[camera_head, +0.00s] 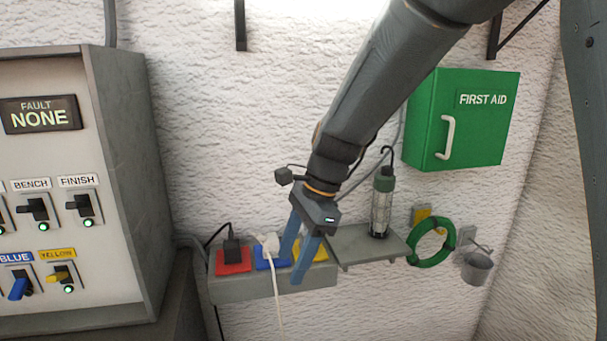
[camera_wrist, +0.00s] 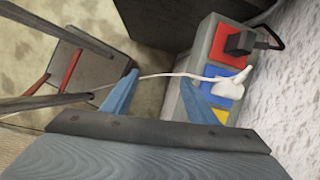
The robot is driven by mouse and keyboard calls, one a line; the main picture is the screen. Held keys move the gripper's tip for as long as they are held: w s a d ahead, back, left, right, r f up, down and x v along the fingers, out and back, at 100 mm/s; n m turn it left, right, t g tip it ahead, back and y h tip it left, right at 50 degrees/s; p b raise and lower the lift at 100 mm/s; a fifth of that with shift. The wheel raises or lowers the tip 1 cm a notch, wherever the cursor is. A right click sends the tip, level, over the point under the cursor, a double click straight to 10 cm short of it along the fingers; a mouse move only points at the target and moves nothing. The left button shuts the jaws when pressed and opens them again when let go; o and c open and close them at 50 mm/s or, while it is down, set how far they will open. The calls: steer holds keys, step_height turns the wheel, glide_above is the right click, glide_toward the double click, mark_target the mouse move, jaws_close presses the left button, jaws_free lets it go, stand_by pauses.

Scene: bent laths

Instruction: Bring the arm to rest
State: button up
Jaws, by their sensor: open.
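My gripper (camera_head: 296,262) has two blue fingers and is open and empty. In the head view it hangs in front of the right part of a grey socket block with red, blue and yellow sockets (camera_head: 233,287). In the wrist view the fingers (camera_wrist: 158,95) are spread, with the socket block (camera_wrist: 206,38) beyond the right finger. A black plug (camera_head: 232,250) sits in the red socket. A white plug (camera_head: 269,243) with a white cord sits at the blue socket. The yellow socket (camera_head: 320,254) is partly hidden behind my gripper and shows no plug.
A control panel (camera_head: 115,180) stands at the left, its display reading FAULT NONE. To the right are a small shelf (camera_head: 352,243) with a lamp (camera_head: 380,212), a green hose coil (camera_head: 420,260), a bucket (camera_head: 476,268) and a first aid box (camera_head: 480,130). The white cord (camera_wrist: 160,75) passes between the fingers in the wrist view.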

steer(key=s+d+f+n+h, duration=0.1)
steer(key=s+d+f+n, duration=0.2)
steer(key=d, duration=0.4)
steer(key=s+d+f+n+t+h+b, duration=0.1)
steer(key=s+d+f+n, duration=0.2)
steer(key=d+n, duration=0.3)
steer(key=s+d+f+n+t+h+b, duration=0.1)
steer(key=s+d+f+n, duration=0.2)
steer(key=d, duration=0.5)
steer(key=shift+s+d+f+n+h, duration=0.3)
steer(key=shift+d+f+n+h, duration=0.1)
steer(key=shift+f+n, duration=0.5)
